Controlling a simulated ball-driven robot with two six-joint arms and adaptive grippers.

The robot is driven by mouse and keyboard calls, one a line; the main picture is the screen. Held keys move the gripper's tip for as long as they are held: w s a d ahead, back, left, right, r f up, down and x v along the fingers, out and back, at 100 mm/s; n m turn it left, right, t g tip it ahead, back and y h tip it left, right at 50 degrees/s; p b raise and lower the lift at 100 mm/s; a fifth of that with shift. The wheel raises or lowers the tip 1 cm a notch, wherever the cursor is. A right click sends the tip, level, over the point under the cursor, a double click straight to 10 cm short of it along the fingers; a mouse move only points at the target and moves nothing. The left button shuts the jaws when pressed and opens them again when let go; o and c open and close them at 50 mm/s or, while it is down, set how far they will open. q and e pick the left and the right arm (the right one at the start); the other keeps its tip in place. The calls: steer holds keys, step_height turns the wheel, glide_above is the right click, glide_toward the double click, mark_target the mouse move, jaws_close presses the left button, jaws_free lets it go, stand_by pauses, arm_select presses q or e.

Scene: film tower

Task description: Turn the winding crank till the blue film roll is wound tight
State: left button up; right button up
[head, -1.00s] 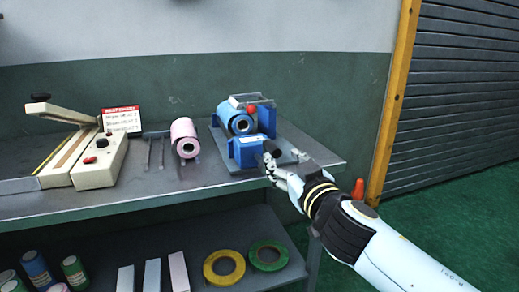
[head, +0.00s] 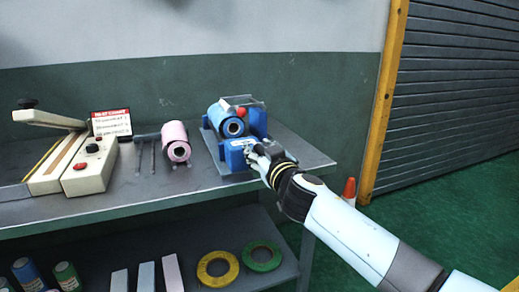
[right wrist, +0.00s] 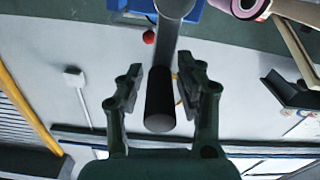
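The winder is a blue device with a blue film roll (head: 224,120) in its frame, at the right end of the bench in the head view. A red knob (head: 241,112) sits by the roll and also shows in the right wrist view (right wrist: 149,37). My right gripper (head: 262,152) is at the winder's near right side and hides most of the crank. In the right wrist view the black crank handle (right wrist: 160,100) lies between my two fingers (right wrist: 160,72), with narrow gaps on both sides. The fingers look open around it. My left gripper is not in view.
A cream sealer (head: 90,165) and a red-and-white sign (head: 111,122) are further left. The lower shelf holds yellow tape (head: 218,268) and green tape (head: 262,256). An orange cone (head: 349,190) stands on the floor right of the bench.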

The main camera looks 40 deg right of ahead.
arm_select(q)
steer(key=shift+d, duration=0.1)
arm_select(e)
jaws_close()
steer(key=shift+a, duration=0.1)
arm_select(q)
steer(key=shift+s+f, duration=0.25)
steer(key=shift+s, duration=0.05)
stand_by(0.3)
